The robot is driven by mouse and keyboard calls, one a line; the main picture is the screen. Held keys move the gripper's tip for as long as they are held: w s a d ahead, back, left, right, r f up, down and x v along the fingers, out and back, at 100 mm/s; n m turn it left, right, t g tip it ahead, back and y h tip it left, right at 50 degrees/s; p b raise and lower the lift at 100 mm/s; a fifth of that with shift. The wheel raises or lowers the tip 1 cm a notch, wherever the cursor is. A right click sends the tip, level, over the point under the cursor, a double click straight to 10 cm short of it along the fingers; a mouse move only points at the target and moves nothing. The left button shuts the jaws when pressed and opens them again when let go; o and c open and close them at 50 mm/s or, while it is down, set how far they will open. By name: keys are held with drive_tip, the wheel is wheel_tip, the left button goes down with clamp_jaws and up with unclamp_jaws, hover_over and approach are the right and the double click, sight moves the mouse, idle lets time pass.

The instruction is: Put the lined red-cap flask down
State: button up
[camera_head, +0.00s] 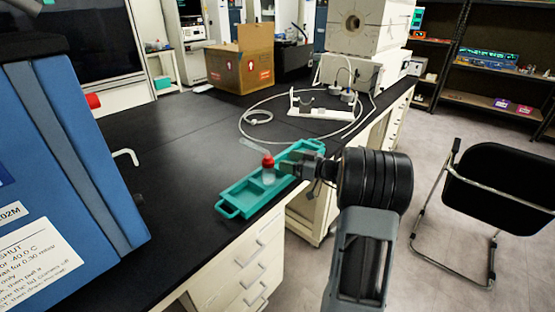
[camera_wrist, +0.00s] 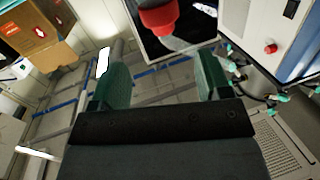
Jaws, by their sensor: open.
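The red-cap flask (camera_head: 268,174) has a pale, translucent body and a clear tube leading from its cap to the upper left. It stands upright in the teal tray (camera_head: 234,199) on the black bench. In the wrist view its red cap (camera_wrist: 158,17) shows at the top, ahead of the fingers, with some of the pale body below it. My gripper (camera_head: 284,165) is just right of the flask, over the tray. In the wrist view my gripper (camera_wrist: 163,64) has its two green fingers wide apart with nothing between them. Whether a finger touches the flask cannot be told.
A white device (camera_head: 318,106) with a coiled hose stands behind the tray. A cardboard box (camera_head: 240,62) is at the back. A blue cabinet (camera_head: 65,150) fills the left. A black chair (camera_head: 500,185) stands at right. The bench left of the tray is mostly clear.

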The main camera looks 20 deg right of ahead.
drive_tip(key=v, duration=0.5)
drive_tip(key=s+a+f+m+g, duration=0.1)
drive_tip(key=s+a+g, duration=0.25)
drive_tip(key=a, duration=0.45)
drive_tip(key=s+a+f+m+g, duration=0.1)
drive_tip(key=s+a+g, duration=0.2)
drive_tip(key=a+g, duration=0.3)
drive_tip(key=s+a+f+m+h, duration=0.1)
drive_tip(key=s+a+m+h, duration=0.1)
drive_tip(key=s+h, duration=0.3)
drive_tip(key=s+a+f+m+g+h, duration=0.1)
drive_tip(key=s+a+m+h, duration=0.2)
drive_tip(key=s+h, duration=0.2)
drive_tip(key=s, duration=0.3)
drive_tip(key=shift+s+f+h, duration=0.4)
drive_tip(key=shift+a, duration=0.15)
wheel_tip(320, 180, up, 16)
drive_tip(key=p, duration=1.4)
drive_tip(key=shift+s+a+f+m, duration=0.2)
drive_tip(key=shift+s+a+m, duration=0.1)
drive_tip(key=shift+a, duration=0.15)
